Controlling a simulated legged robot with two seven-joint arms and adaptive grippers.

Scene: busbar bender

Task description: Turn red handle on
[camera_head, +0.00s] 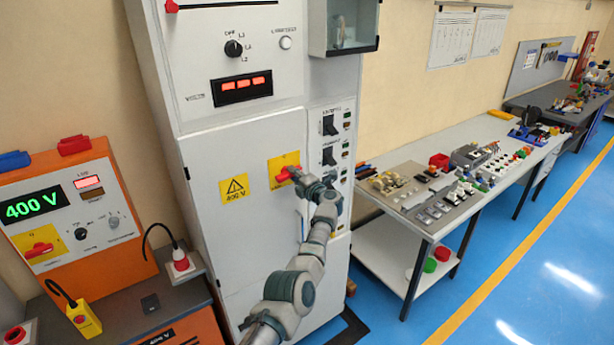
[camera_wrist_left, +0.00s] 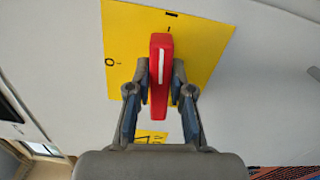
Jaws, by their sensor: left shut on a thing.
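The red handle (camera_head: 284,174) sits on a yellow plate (camera_head: 279,162) on the front of the tall grey cabinet. In the left wrist view the handle (camera_wrist_left: 160,100) stands lengthwise up the picture. Its white stripe points to the mark at the plate's top edge, and a "0" shows at the plate's left. My left gripper (camera_wrist_left: 160,92) is shut on the handle, one finger on each side. In the head view, the left gripper (camera_head: 299,178) reaches the handle from the right and partly hides it. My right gripper is not in view.
An orange unit (camera_head: 75,215) reading 400 V stands left of the cabinet (camera_head: 225,145). A workbench (camera_head: 420,225) with several electrical parts runs along the wall at the right. Black switches (camera_head: 329,125) are right of the handle. The blue floor at the right is clear.

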